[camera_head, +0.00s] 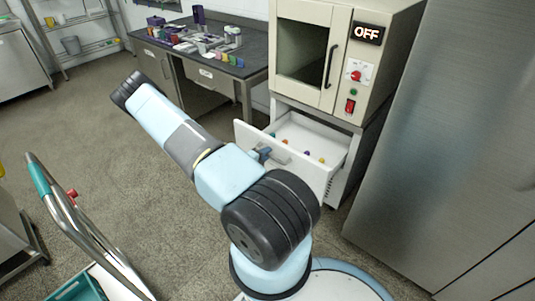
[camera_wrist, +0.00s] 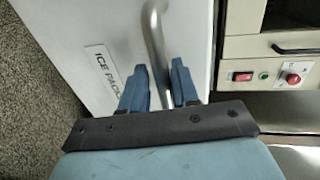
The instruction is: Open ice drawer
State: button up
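The ice drawer (camera_head: 322,178) is a white drawer below the oven-like cabinet. It stands pulled well out, and several small coloured items lie inside it. In the wrist view its white front (camera_wrist: 80,40) carries a label (camera_wrist: 103,66) reading "ICE PACK", partly covered by a finger. A curved metal handle (camera_wrist: 154,35) runs down its front. My gripper (camera_wrist: 160,88) has its two blue fingers on either side of the handle, close against it, and looks shut on it. In the head view my gripper (camera_head: 264,154) is at the drawer front, partly hidden by my arm.
The cabinet (camera_head: 310,50) above has a dark window, an "OFF" display (camera_head: 368,33) and a red switch (camera_head: 350,106). A large steel cabinet (camera_head: 440,140) stands close on the right. A dark workbench (camera_head: 220,65) holds small items. A trolley (camera_head: 80,225) stands at left. Floor between is clear.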

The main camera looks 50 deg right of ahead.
jog(key=shift+o, duration=1.2)
jog(key=shift+w, duration=0.15)
jog(key=v, duration=1.3)
jog(key=shift+a, duration=0.4)
